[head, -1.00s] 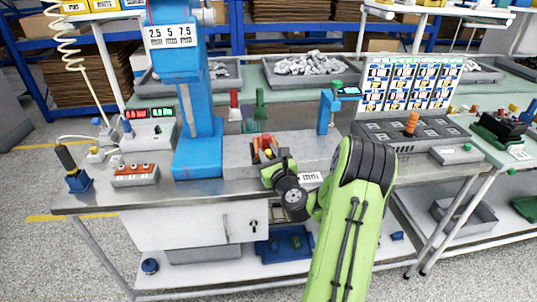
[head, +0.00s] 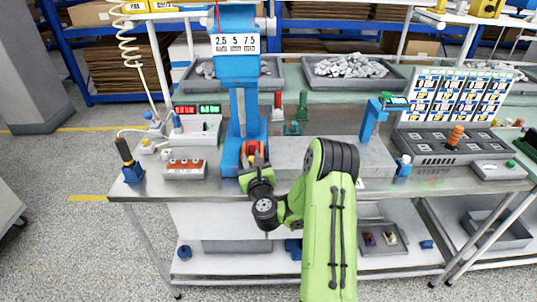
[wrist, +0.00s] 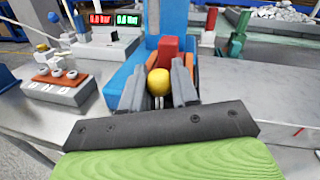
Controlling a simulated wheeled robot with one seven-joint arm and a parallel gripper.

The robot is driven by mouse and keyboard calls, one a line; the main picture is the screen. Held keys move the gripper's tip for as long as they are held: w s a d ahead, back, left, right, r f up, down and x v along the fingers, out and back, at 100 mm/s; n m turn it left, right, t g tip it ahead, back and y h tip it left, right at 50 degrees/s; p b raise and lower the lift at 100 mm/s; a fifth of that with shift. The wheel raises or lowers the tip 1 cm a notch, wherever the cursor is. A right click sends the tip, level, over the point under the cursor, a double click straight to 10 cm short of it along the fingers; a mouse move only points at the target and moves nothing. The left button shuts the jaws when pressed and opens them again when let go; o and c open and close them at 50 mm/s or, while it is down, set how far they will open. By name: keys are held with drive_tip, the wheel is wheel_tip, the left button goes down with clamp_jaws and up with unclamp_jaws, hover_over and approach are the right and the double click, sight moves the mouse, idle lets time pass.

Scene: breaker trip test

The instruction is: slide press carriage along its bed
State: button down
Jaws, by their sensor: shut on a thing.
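The press carriage (head: 250,148) shows a red block with orange sides and stands at the foot of the blue press column, under the press head (head: 237,64). In the wrist view, the red block (wrist: 170,47) stands behind a yellow ball knob (wrist: 158,84). My gripper (wrist: 158,92) has its two grey fingers closed on either side of this knob. In the head view, my gripper (head: 256,168) hides the knob and part of the carriage.
Red and green fixtures stand behind the bed.

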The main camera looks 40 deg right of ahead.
sight(240, 161)
drive_tip(key=shift+w+a+p, duration=0.3)
drive_tip(key=shift+w+a, duration=0.15)
drive_tip(key=shift+a, duration=0.25)
drive_tip(key=shift+w+a+p, duration=0.3)
drive_tip(key=shift+w+a, duration=0.15)
drive_tip(key=shift+a, duration=0.2)
drive_tip(key=c, duration=0.9)
unclamp_jaws()
drive_tip(key=shift+a, duration=0.15)
